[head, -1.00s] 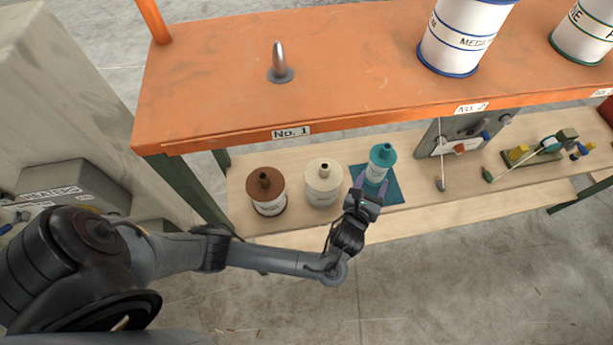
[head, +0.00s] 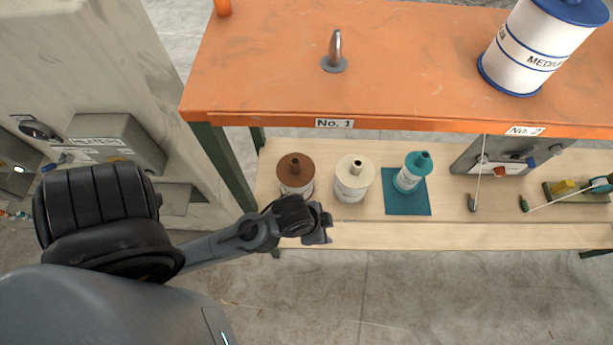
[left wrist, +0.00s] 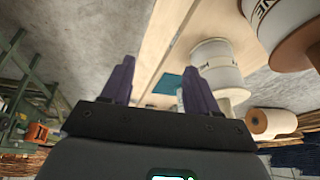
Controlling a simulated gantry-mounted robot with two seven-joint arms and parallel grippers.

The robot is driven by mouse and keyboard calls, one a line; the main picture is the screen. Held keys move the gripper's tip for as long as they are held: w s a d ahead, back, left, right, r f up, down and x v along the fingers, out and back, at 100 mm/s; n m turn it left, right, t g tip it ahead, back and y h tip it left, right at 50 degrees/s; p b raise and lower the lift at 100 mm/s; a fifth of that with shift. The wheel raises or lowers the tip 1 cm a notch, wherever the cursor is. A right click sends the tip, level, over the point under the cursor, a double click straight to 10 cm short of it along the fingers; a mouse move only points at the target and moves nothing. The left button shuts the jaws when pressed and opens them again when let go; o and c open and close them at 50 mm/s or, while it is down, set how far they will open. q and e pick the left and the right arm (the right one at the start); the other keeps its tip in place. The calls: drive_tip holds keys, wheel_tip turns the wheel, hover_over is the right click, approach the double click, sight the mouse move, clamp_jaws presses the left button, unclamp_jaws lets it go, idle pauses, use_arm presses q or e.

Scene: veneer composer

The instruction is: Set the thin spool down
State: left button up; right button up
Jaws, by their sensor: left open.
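The thin teal spool (head: 413,172) stands upright on a teal mat (head: 410,206) on the wooden lower shelf. My left gripper (head: 322,228) is in front of the shelf's front edge, below and left of the spool in the head view, apart from it and empty. In the left wrist view the two fingers of my left gripper (left wrist: 158,63) stand wide apart. The teal mat (left wrist: 168,84) shows between them, with the spool mostly hidden by the right finger. My right gripper is not in view.
A cream spool (head: 352,182) and a brown spool (head: 294,170) stand left of the mat. The orange upper shelf (head: 270,85) overhangs, with a metal peg (head: 336,50) and a large white-and-blue spool (head: 545,48). A grey panel with levers (head: 500,160) is to the right.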

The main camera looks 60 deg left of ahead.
use_arm(q)
drive_tip(key=s+a+n, duration=0.1)
drive_tip(key=s+a+r+n+g, duration=0.1)
drive_tip(key=s, duration=0.1)
drive_tip(key=shift+s+a+r+n+y, duration=0.1)
drive_tip(key=shift+s+r+n+y, duration=0.1)
drive_tip(key=shift+s+n+y, duration=0.1)
drive_tip(key=shift+r, duration=0.1)
